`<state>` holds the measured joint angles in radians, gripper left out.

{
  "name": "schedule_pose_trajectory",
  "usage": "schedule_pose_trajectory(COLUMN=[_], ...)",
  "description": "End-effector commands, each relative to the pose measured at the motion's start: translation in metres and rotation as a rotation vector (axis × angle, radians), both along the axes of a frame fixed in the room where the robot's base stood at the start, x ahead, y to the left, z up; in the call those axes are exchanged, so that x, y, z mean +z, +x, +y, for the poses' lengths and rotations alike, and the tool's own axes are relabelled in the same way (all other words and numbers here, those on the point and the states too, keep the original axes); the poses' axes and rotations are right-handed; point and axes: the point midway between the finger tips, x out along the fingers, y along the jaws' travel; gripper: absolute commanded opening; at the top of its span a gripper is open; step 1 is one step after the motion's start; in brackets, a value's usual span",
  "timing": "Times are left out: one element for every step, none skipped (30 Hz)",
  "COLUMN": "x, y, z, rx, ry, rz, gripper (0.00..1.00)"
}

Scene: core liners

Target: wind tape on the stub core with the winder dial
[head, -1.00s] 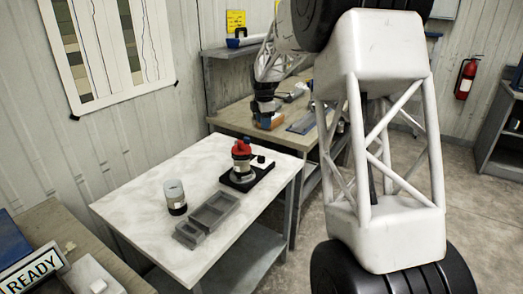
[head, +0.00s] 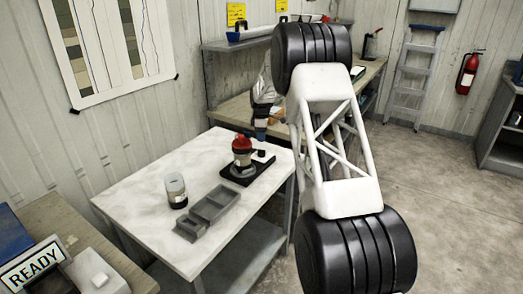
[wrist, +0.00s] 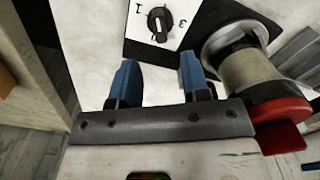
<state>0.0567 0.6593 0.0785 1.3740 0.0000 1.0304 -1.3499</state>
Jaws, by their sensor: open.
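The winder (head: 240,175) stands on the white table, with a black base, a pale cylinder and a red top. Its pale cylinder (wrist: 250,75) and red part (wrist: 280,125) show at the right of the wrist view. The winder dial (wrist: 158,22) is a black knob on a white plate, with marks 1 and 3 beside it; it looks like a small dark knob in the head view (head: 261,153). My gripper (wrist: 158,82) is open and empty, its blue fingers apart from the dial. I cannot tell which cylinder is the stub core.
A clear cylinder with a dark lower part (head: 176,192) and a grey compartment tray (head: 190,228) stand on the white table (head: 150,215). A READY sign (head: 35,265) is at the lower left. The table's left part is clear. A bench (head: 235,115) stands behind.

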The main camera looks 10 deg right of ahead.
Motion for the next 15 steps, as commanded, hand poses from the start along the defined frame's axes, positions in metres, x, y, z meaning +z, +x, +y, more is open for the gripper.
schedule_pose_trajectory(x=[0.001,0.001,0.001,0.001,0.001,0.001,0.0,0.0,-0.001,-0.001,-0.003,-0.004,-0.006,-0.008,-0.011], y=[0.0,0.0,0.0,0.0,0.0,0.0,0.0,0.0,0.0,0.0,0.0,0.0,0.0,0.0,0.0], z=[0.0,0.0,0.0,0.0,0.0,0.0,0.0,0.0,0.0,0.0,0.0,0.0,0.0,0.0,0.0], rx=[0.0,0.001,0.001,0.001,0.001,0.001,0.001,0.001,0.001,0.001,0.001,0.002,0.002,0.002,0.002], ry=[0.0,0.0,0.0,0.0,0.0,0.0,0.0,0.0,0.0,0.0,0.0,0.0,0.0,0.0,0.0], rz=[0.0,0.0,0.0,0.0,0.0,0.0,0.0,0.0,0.0,0.0,0.0,0.0,0.0,0.001,0.001], gripper=[0.43,0.43,0.43,0.43,0.43,0.43,0.43,0.43,0.43,0.43,0.43,0.43,0.43,0.43,0.43])
